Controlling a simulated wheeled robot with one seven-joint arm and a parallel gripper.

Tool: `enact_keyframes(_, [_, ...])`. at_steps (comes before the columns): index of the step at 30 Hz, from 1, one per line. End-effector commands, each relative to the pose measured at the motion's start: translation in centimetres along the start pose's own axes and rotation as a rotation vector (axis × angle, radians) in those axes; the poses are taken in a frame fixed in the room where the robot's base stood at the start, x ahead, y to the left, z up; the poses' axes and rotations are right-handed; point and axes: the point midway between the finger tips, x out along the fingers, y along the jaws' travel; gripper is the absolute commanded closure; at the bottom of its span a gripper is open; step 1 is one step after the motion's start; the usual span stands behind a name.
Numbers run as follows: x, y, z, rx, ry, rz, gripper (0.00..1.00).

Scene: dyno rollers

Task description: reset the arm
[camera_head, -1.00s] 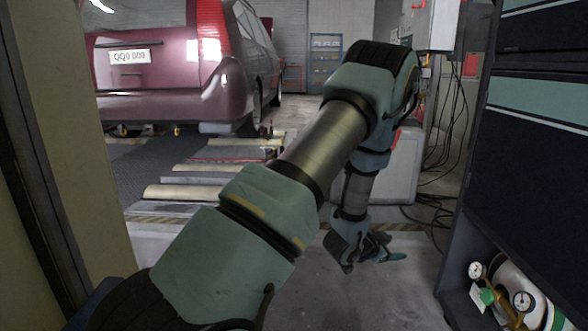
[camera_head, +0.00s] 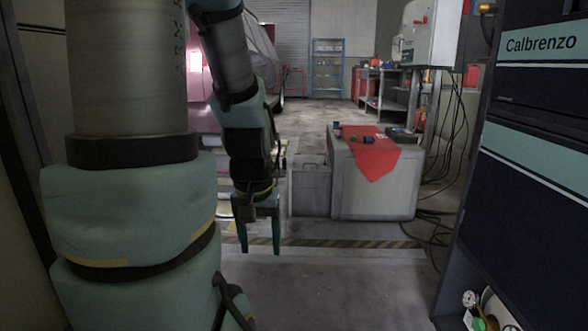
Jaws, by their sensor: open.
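My gripper (camera_head: 261,246) hangs at the end of my arm, left of the picture's middle, with its fingers pointing down. The two green fingers are apart and nothing shows between them. My arm fills the left side of the view and hides much of the maroon car (camera_head: 205,108) behind it. The gripper is in front of the striped floor line and left of the grey cabinet.
A grey cabinet (camera_head: 400,190) with a red cloth (camera_head: 372,158) and small items on top stands beyond the gripper. A dark Calbrenzo cabinet (camera_head: 530,170) stands close on the right, with cables (camera_head: 452,140) behind it. The floor (camera_head: 340,290) between is clear.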

Motion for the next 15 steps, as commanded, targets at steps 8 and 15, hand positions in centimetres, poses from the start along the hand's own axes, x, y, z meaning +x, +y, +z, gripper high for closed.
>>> enact_keyframes(8, [-6.8,0.1,-1.1,0.004,0.0,0.0,0.34])
enact_keyframes(15, [-14.2,0.1,-2.1,0.005,0.001,-0.001,0.34])
